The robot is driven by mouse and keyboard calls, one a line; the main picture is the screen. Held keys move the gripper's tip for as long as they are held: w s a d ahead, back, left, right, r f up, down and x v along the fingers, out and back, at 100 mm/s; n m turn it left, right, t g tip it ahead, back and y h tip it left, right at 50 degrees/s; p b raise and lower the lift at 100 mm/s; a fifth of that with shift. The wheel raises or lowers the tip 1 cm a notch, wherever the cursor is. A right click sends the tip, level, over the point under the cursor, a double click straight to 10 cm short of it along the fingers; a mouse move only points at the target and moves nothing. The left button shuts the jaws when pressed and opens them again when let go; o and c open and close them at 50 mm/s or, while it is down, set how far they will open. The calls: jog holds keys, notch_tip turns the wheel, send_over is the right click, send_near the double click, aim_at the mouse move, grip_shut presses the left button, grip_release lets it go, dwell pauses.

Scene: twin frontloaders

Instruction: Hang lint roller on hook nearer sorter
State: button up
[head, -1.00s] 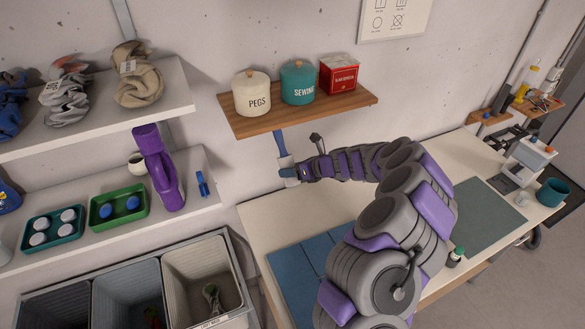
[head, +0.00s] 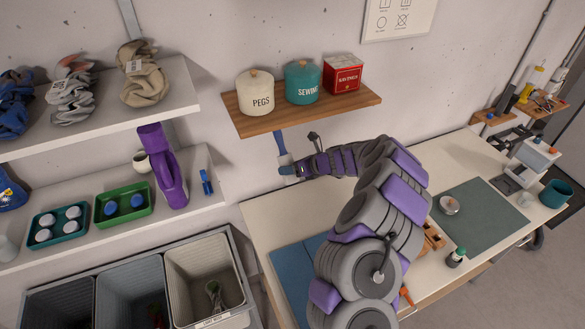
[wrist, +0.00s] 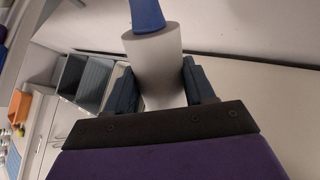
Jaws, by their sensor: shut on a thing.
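My gripper (head: 289,170) is shut on the lint roller, which has a blue handle (head: 280,145) and a white roll (head: 285,161). In the head view it is held upright, handle up, just below the wooden shelf (head: 300,113) and close to the wall. In the wrist view the white roll (wrist: 158,66) sits between the two dark fingers, with the blue handle (wrist: 147,14) running off the top edge. No hook is clearly visible, and I cannot tell whether the handle touches one.
Canisters and a red tin (head: 343,74) stand on the wooden shelf. Sorter bins (head: 203,262) stand at lower left. White shelves at left hold cloths, trays and a purple bottle (head: 168,180). The workbench (head: 262,215) below has a blue mat (head: 293,285).

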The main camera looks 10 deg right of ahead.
jog(key=shift+w+f+b, duration=0.25)
jog(key=shift+f+b, duration=0.05)
jog(key=shift+b, duration=0.25)
jog(key=shift+w+a+f+n+t+y+b, duration=0.2)
jog(key=shift+w+f+t+b, duration=0.35)
jog(key=shift+b, duration=1.45)
jog(key=shift+w+a+f+n+t+y+b, duration=0.15)
jog(key=shift+w+f+t+b, duration=0.35)
jog(key=shift+b, duration=1.45)
jog(key=shift+w+a+f+n+t+y+b, duration=0.1)
jog(key=shift+w+a+f+t+y+b, duration=0.3)
jog(key=shift+b, duration=1.15)
jog(key=shift+w+d+f+n+t+h+b, duration=0.15)
jog(key=shift+w+b, duration=0.5)
jog(key=shift+b, duration=0.95)
jog(key=shift+w+a+f+n+t+y+b, duration=0.1)
jog(key=shift+w+a+f+t+y+b, duration=0.3)
jog(key=shift+b, duration=1.15)
jog(key=shift+w+a+f+n+t+y+b, duration=0.15)
jog(key=shift+w+b, duration=0.45)
jog(key=shift+b, duration=0.75)
jog(key=shift+w+d+f+n+t+y+b, duration=0.1)
jog(key=shift+w+t+y+b, duration=0.3)
jog(key=shift+b, duration=1)
jog(key=shift+w+a+f+n+t+h+b, duration=0.15)
jog(key=shift+w+b, duration=0.6)
jog(key=shift+b, duration=0.6)
